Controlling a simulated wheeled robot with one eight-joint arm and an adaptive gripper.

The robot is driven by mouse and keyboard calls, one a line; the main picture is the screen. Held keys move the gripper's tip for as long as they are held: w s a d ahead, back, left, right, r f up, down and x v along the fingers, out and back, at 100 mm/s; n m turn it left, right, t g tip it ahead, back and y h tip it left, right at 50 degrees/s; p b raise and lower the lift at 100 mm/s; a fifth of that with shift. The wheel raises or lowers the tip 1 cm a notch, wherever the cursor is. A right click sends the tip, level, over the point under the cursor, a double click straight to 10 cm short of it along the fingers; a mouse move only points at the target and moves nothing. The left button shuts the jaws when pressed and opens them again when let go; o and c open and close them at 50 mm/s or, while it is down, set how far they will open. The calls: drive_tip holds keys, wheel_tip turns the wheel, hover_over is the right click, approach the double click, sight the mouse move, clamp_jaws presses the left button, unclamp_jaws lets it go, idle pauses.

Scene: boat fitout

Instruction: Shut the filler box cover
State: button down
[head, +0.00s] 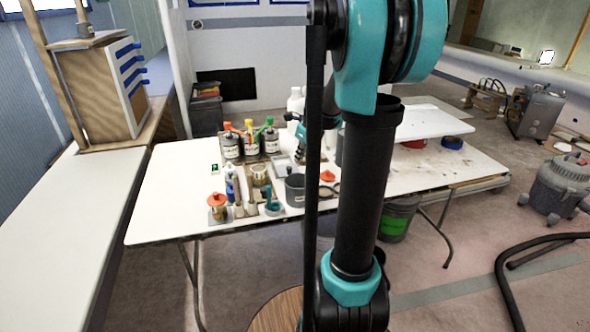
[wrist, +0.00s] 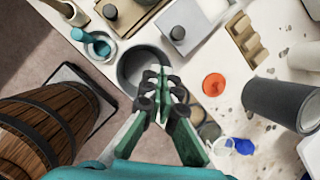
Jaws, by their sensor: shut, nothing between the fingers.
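My gripper (wrist: 165,82) is shut and empty, pointing down above a round grey pot (wrist: 140,68) in the wrist view. In the head view my gripper (head: 300,156) is over the white table, partly hidden behind my arm. A pale grey flat box with a dark round knob (wrist: 196,20) lies just beyond the pot in the wrist view. It may be the filler box, but I cannot tell for sure, nor how its cover stands. The grey pot also shows in the head view (head: 295,190).
An orange-red disc (wrist: 214,84) and a dark grey cylinder (wrist: 285,105) stand right of my gripper. Several paint tins with brushes (head: 252,145) stand behind. The white table's (head: 165,185) left part is clear.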

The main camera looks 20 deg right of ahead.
sight(289, 164)
drive_tip(key=w+f+m, duration=0.1)
drive_tip(key=w+f, duration=0.1)
drive_tip(key=f, duration=0.1)
drive_tip(key=w+f, duration=0.1)
drive_tip(key=f, duration=0.1)
drive_tip(key=w+f+m, duration=0.1)
drive_tip(key=w+f, duration=0.1)
drive_tip(key=f, duration=0.1)
drive_tip(key=shift+w+a+f+m, duration=0.1)
drive_tip(key=shift+w+f+m, duration=0.2)
drive_tip(key=shift+w+f, duration=0.05)
drive_tip(key=w, duration=0.8)
drive_tip(key=shift+w, duration=0.1)
drive_tip(key=shift+w+r, duration=0.1)
drive_tip(key=shift+w, duration=0.4)
